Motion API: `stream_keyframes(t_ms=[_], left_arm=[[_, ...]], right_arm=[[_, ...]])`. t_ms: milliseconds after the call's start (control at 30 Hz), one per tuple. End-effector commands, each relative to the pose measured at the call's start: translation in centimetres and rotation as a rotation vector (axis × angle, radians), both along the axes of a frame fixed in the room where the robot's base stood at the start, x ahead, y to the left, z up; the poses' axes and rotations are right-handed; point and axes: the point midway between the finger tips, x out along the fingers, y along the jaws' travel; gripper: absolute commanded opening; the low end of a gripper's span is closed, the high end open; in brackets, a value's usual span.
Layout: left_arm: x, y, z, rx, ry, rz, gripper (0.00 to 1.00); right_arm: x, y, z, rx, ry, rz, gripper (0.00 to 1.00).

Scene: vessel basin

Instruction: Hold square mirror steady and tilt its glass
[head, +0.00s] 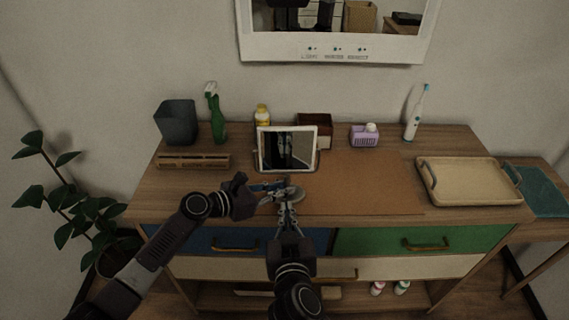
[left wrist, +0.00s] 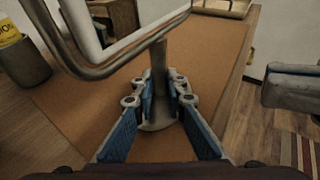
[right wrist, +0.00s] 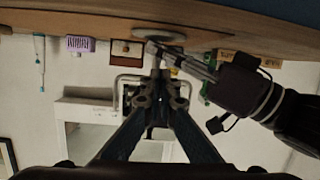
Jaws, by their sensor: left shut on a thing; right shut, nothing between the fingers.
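The square mirror (head: 287,147) has a white frame and stands upright on the mat, its glass facing me. Its grey U-shaped bracket and post (left wrist: 158,75) rise from a round base (left wrist: 157,122) in the left wrist view. My left gripper (head: 267,187) reaches in from the left and is shut on the post, low down. My right gripper (head: 287,200) is shut and empty in front of the mirror. In the right wrist view its fingertips (right wrist: 159,82) overlap the post and bracket; I cannot tell whether they touch.
A brown mat (head: 370,185) covers the dresser's middle. A grey bin (head: 176,122), green spray bottle (head: 216,118) and yellow bottle (head: 262,115) stand at the back. A purple basket (head: 364,137), toothbrush (head: 415,115) and tray (head: 468,183) are to the right. The mat's right part is clear.

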Motion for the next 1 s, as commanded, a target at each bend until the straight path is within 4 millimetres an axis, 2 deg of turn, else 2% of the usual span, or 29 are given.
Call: stream_keyframes(t_ms=[33,100,200,300,467,800,1000], left_arm=[[0.0,0.0,0.0,0.0,0.0,0.001,0.0],[0.0,0.0,0.0,0.0,0.0,0.001,0.0],[0.0,0.0,0.0,0.0,0.0,0.001,0.0],[0.0,0.0,0.0,0.0,0.0,0.001,0.0],[0.0,0.0,0.0,0.0,0.0,0.001,0.0],[0.0,0.0,0.0,0.0,0.0,0.001,0.0],[0.0,0.0,0.0,0.0,0.0,0.001,0.0]], right_arm=[[0.0,0.0,1.7,0.02,-0.028,-0.01,0.0],[0.0,-0.1,3.5,0.039,-0.059,-0.022,0.0],[-0.1,-0.2,5.1,0.058,-0.085,-0.034,0.0],[0.0,-0.3,5.8,0.067,-0.098,-0.039,0.0],[1.3,-0.2,5.7,0.068,-0.101,-0.039,0.0],[5.9,-0.1,4.9,0.069,-0.098,-0.04,0.0],[7.6,0.0,4.7,0.068,-0.098,-0.039,0.0]])
